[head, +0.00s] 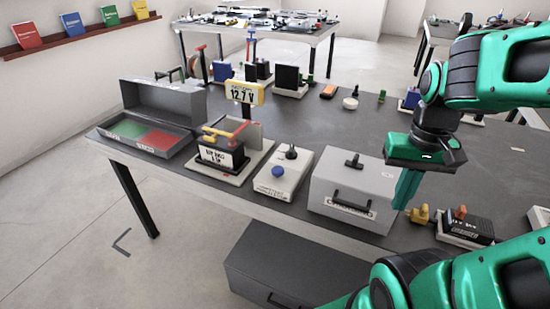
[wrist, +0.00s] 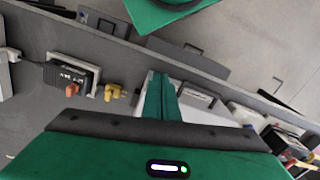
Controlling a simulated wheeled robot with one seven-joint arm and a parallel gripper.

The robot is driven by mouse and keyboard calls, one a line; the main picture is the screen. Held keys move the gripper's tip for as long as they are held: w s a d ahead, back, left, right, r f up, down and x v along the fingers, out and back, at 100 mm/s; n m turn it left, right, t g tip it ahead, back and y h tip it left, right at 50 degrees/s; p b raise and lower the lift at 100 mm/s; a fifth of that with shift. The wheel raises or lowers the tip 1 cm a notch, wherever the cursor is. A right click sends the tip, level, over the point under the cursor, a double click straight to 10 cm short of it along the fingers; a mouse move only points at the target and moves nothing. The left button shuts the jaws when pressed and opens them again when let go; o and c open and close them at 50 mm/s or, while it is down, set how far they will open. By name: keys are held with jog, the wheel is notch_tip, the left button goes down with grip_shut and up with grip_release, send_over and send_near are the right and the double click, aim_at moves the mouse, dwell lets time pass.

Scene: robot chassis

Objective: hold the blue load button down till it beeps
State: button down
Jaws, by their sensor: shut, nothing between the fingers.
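The blue button (head: 278,171) sits on top of a white box (head: 284,174) that also carries a black knob, near the front edge of the table in the head view. My gripper (head: 403,204) points down to the right of the button, beyond a grey toolbox (head: 345,213). Its green fingers are together and empty, and they also show in the wrist view (wrist: 161,76). My gripper is apart from the button, and the toolbox stands between them.
Left of the white box, a battery (head: 222,158) stands in a tray before a yellow 12.7 V display (head: 244,93). An open grey case (head: 155,120) lies farther left. Right of my gripper are a yellow fitting (head: 420,214) and a black unit (head: 468,229). The mid-table (head: 350,130) is fairly clear.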

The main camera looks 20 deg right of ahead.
jog(key=w+r+n, duration=0.1)
jog(key=w, duration=0.2)
jog(key=w+a+r+n, duration=0.1)
jog(key=w+r+n, duration=0.2)
jog(key=w, duration=0.2)
jog(key=shift+w+a+r+n, duration=0.15)
jog(key=shift+w+a+n, duration=0.15)
jog(key=shift+w+a, duration=0.1)
jog(key=w+a+r+n, duration=0.2)
jog(key=w+a+n, duration=0.15)
jog(key=w, duration=0.35)
jog(key=n, duration=0.7)
send_over(277, 169)
jog(key=shift+r, duration=0.3)
notch_tip(277, 169, down, 14)
jog(key=shift+f, duration=0.1)
